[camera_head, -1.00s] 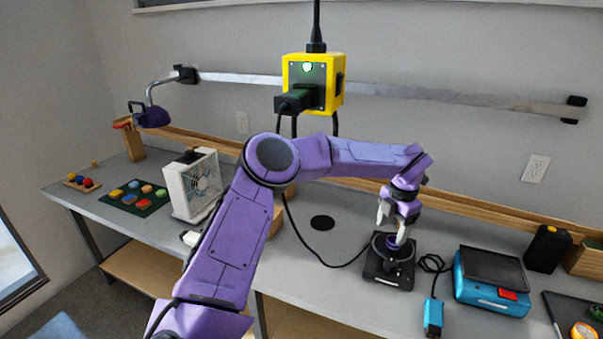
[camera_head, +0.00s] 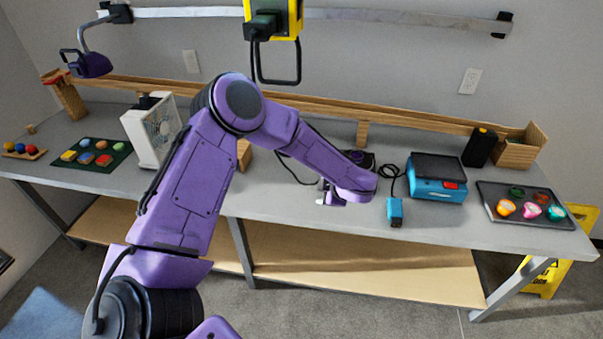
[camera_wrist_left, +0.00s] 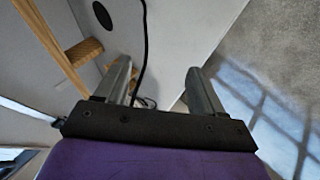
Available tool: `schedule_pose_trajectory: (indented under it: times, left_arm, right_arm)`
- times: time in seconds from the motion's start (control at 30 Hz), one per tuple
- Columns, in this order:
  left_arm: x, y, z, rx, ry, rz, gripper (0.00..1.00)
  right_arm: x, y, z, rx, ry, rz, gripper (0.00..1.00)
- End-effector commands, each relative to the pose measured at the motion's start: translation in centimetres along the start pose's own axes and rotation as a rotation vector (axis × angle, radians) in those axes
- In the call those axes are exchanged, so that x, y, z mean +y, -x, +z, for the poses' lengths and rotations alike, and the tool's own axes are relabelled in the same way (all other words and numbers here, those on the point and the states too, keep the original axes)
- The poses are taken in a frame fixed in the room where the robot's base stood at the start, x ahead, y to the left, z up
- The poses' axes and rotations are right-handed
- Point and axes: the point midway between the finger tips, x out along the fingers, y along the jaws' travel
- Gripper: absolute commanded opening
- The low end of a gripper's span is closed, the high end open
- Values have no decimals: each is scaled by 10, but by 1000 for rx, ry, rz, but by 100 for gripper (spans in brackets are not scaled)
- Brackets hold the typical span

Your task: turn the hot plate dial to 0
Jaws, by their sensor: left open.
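My right gripper is in neither view.
A black cable (camera_head: 291,169) crosses the bench.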

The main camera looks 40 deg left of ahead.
Motion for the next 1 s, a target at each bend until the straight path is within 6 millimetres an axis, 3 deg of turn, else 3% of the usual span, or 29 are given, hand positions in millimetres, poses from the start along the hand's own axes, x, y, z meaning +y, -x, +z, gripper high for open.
schedule_pose_trajectory:
  times: [0.47, 0.8, 1.0]
  left_arm:
    - [-112, -31, 10, -94, -503, 183, 68]
    - [-191, -43, 2, -183, -804, 221, 68]
    - [-228, -46, -6, -231, -939, 222, 68]
  right_arm:
    - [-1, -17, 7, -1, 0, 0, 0]
    - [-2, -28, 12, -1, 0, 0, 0]
    - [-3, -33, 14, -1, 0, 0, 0]
